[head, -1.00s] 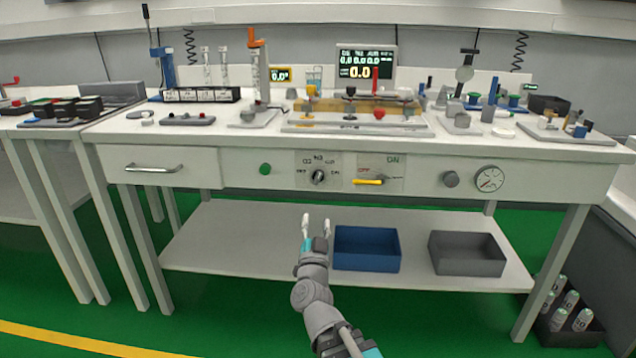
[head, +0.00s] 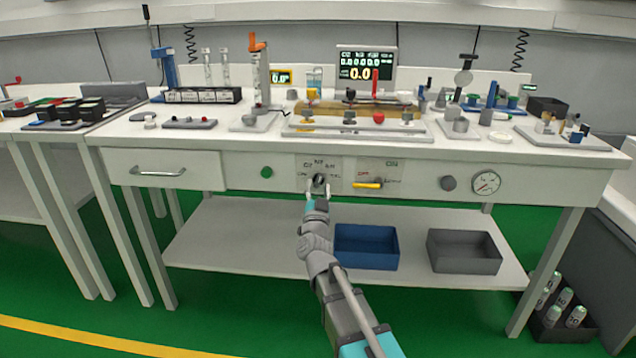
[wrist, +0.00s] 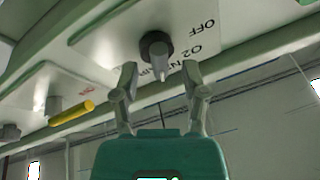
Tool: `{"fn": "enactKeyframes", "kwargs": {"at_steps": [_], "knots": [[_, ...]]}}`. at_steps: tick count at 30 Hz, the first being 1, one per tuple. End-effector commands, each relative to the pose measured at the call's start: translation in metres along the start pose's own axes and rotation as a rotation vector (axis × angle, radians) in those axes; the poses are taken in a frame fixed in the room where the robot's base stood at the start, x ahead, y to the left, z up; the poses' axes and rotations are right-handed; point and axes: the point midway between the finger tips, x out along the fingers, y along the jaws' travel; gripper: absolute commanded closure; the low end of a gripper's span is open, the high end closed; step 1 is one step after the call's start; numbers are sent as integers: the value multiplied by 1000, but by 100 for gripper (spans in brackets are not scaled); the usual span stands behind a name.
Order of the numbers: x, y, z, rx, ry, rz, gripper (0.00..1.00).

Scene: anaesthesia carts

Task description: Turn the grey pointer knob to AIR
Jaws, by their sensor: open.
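The grey pointer knob (head: 319,180) sits on a white labelled plate (head: 304,162) on the cart's front panel. In the wrist view the knob (wrist: 157,49) is a dark round base with a lighter grey pointer. OFF and O2 labels show on one side of it; the lettering past O2 is partly hidden, and I cannot read AIR clearly. My gripper (head: 319,193) is just in front of and below the knob in the head view. In the wrist view my gripper (wrist: 160,82) is open, its two fingers apart on either side of the pointer's line, with nothing held.
A yellow lever (head: 367,185) sticks out right of the knob. A green button (head: 266,172) is to the left, a grey knob (head: 448,183) and a gauge (head: 486,182) farther right. Blue (head: 366,247) and grey (head: 464,251) bins stand on the shelf below.

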Motion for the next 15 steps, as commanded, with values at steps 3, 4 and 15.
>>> {"fn": "enactKeyframes", "kwargs": {"at_steps": [3,4,15], "knots": [[8,0,0,-1,0,0,43],[9,0,0,-1,0,0,43],[10,1,0,-1,1,1,47]]}}
